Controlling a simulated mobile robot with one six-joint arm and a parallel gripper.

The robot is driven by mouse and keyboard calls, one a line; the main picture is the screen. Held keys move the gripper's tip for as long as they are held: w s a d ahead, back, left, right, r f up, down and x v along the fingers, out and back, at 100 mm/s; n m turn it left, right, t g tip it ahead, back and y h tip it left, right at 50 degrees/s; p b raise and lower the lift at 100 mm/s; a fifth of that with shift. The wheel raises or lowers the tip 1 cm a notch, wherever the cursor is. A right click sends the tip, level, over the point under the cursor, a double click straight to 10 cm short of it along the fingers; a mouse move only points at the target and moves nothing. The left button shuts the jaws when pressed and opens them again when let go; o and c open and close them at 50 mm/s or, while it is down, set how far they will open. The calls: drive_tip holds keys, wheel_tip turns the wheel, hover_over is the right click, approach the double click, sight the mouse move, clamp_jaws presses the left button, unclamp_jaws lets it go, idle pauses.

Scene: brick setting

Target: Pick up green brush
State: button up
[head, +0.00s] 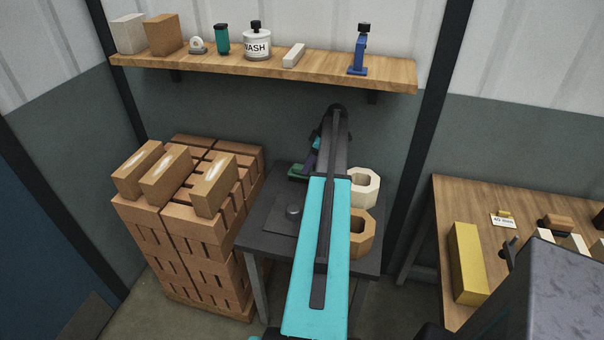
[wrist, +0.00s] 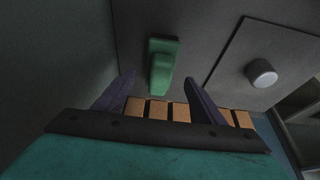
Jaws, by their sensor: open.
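The green brush (wrist: 163,62) lies on the dark table in the wrist view. Its wider end is beyond my fingertips, and its narrower end points back between them. In the head view a green part of it (head: 297,171) shows at the table's back edge, left of my arm, which hides the rest. My gripper (wrist: 159,78) is open, with one dark purple finger on each side of the brush's near end. I see no contact between fingers and brush. In the head view my gripper (head: 311,160) is partly hidden by my arm.
The dark table (head: 262,212) holds a plate with a round knob (wrist: 261,73), a cream ring (head: 368,197) and a tan ring (head: 369,238). Stacked bricks (head: 190,235) stand left. A shelf (head: 330,76) hangs above. A wooden workbench (head: 440,200) is right.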

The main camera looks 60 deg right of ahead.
drive_tip(key=shift+w+f, duration=0.1)
drive_tip(key=shift+f, duration=0.2)
drive_tip(key=shift+w+f, duration=0.1)
drive_tip(key=shift+w, duration=0.05)
drive_tip(key=shift+p+x, duration=1.3)
drive_tip(key=shift+x, duration=0.6)
drive_tip(key=shift+w+a+f, duration=0.15)
drive_tip(key=shift+w+f, duration=0.2)
drive_tip(key=shift+f, duration=0.1)
drive_tip(key=shift+c, duration=0.3)
drive_tip(key=c, duration=1.2)
drive_tip(key=shift+r, duration=0.2)
drive_tip(key=shift+r+b, duration=1.6)
drive_tip(key=shift+r, duration=3.25)
